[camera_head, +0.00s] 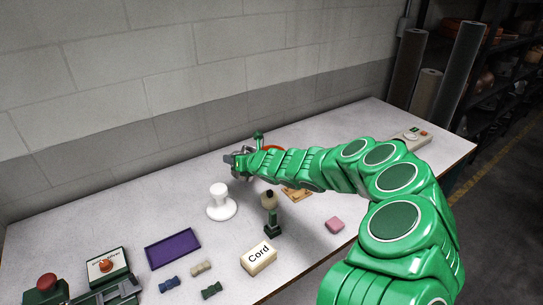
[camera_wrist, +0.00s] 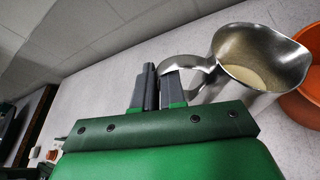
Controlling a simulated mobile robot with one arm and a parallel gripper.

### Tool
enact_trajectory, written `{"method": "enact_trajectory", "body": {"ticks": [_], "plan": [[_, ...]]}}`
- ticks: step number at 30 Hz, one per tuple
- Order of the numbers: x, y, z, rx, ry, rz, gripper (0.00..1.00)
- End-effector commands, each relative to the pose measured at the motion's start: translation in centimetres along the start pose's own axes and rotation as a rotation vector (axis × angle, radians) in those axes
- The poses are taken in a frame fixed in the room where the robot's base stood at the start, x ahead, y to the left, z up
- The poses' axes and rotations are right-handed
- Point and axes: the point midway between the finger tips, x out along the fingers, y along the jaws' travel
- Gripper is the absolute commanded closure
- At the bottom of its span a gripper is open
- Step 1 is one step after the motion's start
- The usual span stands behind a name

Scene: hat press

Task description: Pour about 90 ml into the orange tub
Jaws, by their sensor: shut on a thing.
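A shiny metal jug (camera_wrist: 262,62) with a curved handle is in the wrist view, with pale cream liquid (camera_wrist: 248,68) inside. My gripper (camera_wrist: 163,82) is shut on the jug's handle. The orange tub (camera_wrist: 300,104) is at the right edge of the wrist view, partly hidden by the jug and cut off by the frame. The jug's lip is close to the tub; no stream shows. In the head view my gripper (camera_head: 238,160) is near the wall, and only a bit of the orange tub (camera_head: 273,148) shows behind my arm. I cannot tell how far the jug tilts.
On the table are a white hat-block stand (camera_head: 221,204), a dark-capped bottle (camera_head: 268,199), a green stamp-like tool (camera_head: 272,225), a "Cord" box (camera_head: 258,258), a purple tray (camera_head: 173,248) and a pink block (camera_head: 334,225). A green-topped item (camera_head: 259,138) stands near the tub.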

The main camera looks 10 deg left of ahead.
Motion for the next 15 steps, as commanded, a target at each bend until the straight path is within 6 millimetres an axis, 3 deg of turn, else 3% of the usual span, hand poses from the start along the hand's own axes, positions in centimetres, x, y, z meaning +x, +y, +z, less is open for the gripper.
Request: {"method": "enact_trajectory", "body": {"ticks": [15], "plan": [[-2.6,-2.0,5.7,0.342,-0.034,0.139,1.00]]}}
